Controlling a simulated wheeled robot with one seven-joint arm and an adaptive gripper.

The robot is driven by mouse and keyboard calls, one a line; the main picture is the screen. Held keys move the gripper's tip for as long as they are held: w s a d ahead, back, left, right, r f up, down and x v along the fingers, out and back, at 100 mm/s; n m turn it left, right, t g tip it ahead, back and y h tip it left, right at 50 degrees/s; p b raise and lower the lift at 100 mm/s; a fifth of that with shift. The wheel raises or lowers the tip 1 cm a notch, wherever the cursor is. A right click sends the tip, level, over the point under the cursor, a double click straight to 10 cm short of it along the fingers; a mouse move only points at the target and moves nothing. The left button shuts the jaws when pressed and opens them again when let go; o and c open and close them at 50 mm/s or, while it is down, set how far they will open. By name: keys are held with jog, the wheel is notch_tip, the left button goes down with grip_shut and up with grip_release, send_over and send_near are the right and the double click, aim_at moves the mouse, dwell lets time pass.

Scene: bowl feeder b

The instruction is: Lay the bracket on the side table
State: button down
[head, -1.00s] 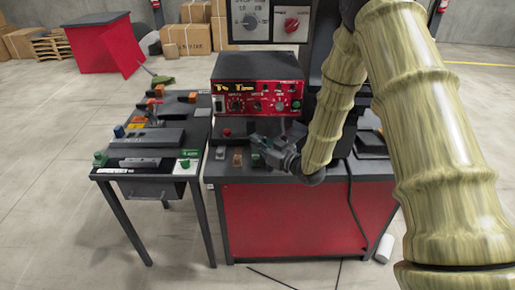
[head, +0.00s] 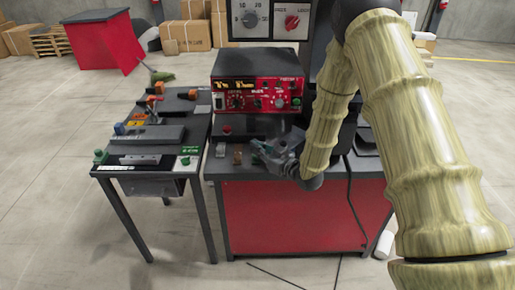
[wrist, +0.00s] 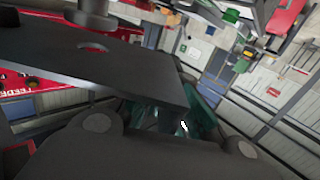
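The side table (head: 197,132) is the dark-topped table at the left in the head view, with several small parts on it. My gripper (head: 268,152) is over the front of the red machine bench, to the right of that table. In the wrist view, its teal-tinted fingers (wrist: 183,122) show behind a broad dark plate (wrist: 130,62) with a round hole. The plate hides part of one finger. I cannot tell whether this plate is held or belongs to the bench, or make out the bracket for certain. The space between the fingertips is mostly hidden.
A red control box (head: 257,95) stands behind my gripper on the red bench (head: 290,218). Small grey (head: 220,150) and orange (head: 237,154) blocks sit left of the gripper. A narrow gap separates bench and side table. A black cable hangs down the bench front.

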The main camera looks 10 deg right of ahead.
jog(key=c, duration=2.2)
grip_release()
jog(key=shift+f, duration=0.25)
jog(key=o, duration=0.6)
jog(key=shift+c, duration=0.2)
jog(key=shift+r, duration=0.15)
